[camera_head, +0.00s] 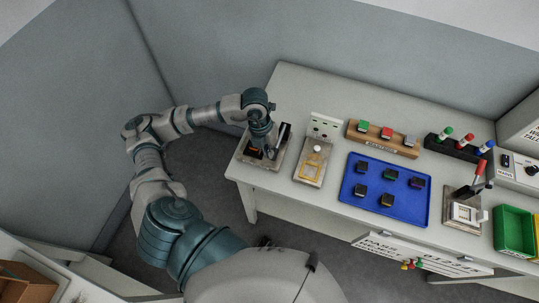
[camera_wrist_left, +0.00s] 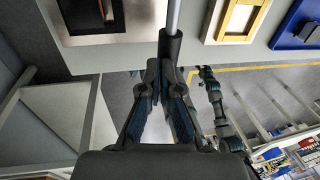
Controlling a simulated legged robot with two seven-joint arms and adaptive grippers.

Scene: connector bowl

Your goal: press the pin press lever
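The press (camera_head: 247,158) at the left end of the table has a metal base plate, which also shows in the left wrist view (camera_wrist_left: 72,38). Its lever (camera_head: 285,130) has a dark grip. In the left wrist view the lever (camera_wrist_left: 172,45) is a grey rod with a black sleeve, its end right at my fingertips. My left gripper (camera_head: 268,146) is over the press. In the left wrist view the fingers (camera_wrist_left: 162,72) are close together with no clear gap. Contact with the sleeve cannot be told.
Right of the press stands a fixture with a yellow frame (camera_head: 311,168), then a blue tray (camera_head: 409,212) with several dark blocks. Further right are another press with a red-tipped lever (camera_head: 480,170) and a green bin (camera_head: 513,230). A dark jointed arm (camera_wrist_left: 220,115) shows small in the left wrist view.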

